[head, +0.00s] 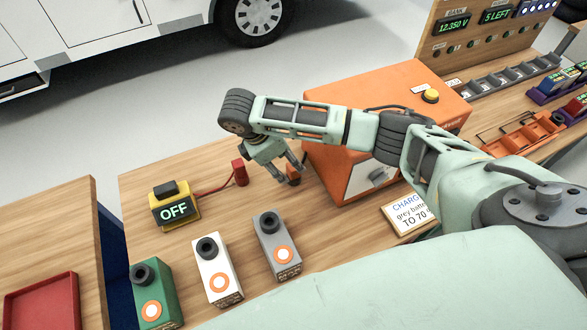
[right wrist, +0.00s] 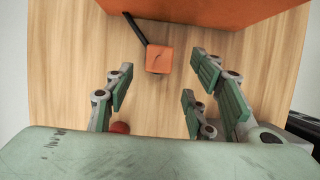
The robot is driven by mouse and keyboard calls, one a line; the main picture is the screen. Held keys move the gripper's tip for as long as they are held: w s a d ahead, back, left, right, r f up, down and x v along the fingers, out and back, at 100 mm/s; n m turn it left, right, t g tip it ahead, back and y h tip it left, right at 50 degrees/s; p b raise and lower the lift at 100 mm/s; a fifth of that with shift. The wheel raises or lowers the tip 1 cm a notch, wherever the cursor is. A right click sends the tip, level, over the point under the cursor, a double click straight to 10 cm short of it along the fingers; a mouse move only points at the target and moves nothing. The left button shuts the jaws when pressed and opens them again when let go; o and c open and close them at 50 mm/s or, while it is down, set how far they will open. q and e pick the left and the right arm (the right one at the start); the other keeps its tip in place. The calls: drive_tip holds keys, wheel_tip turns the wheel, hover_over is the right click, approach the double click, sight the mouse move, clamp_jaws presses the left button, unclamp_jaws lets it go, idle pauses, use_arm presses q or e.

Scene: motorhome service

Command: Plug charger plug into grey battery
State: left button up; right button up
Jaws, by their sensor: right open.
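The orange charger plug (head: 294,177) stands on the wooden bench beside the orange charger box (head: 340,135). In the right wrist view the plug (right wrist: 159,60) is a small orange block on a black lead. My right gripper (head: 291,170) is open and empty above the bench. Its fingertips point at the plug, which lies just ahead of the gap between the fingers (right wrist: 162,82). The grey battery (head: 277,248) stands at the bench's front, with a black round socket on top and an orange ring on its face. My left gripper is not in view.
White (head: 217,268) and green (head: 158,296) batteries stand left of the grey one. A yellow meter (head: 175,205) reading OFF has a red lead to a red plug (head: 240,172) near my gripper.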

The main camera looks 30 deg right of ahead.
sight(292, 166)
drive_tip(key=x, duration=0.2)
drive_tip(key=p+x, duration=0.1)
drive_tip(key=x, duration=0.1)
drive_tip(key=shift+w+d+r, duration=0.1)
drive_tip(key=shift+d+r, duration=0.05)
drive_tip(key=shift+d, duration=0.1)
drive_tip(key=shift+d+f, duration=0.15)
drive_tip(key=shift+f, duration=0.25)
drive_tip(key=c, duration=1.3)
drive_tip(key=shift+o, duration=0.2)
drive_tip(key=shift+r, duration=0.15)
wheel_tip(292, 166, up, 10)
drive_tip(key=shift+f+b, duration=0.1)
drive_tip(key=shift+b, duration=0.75)
clamp_jaws()
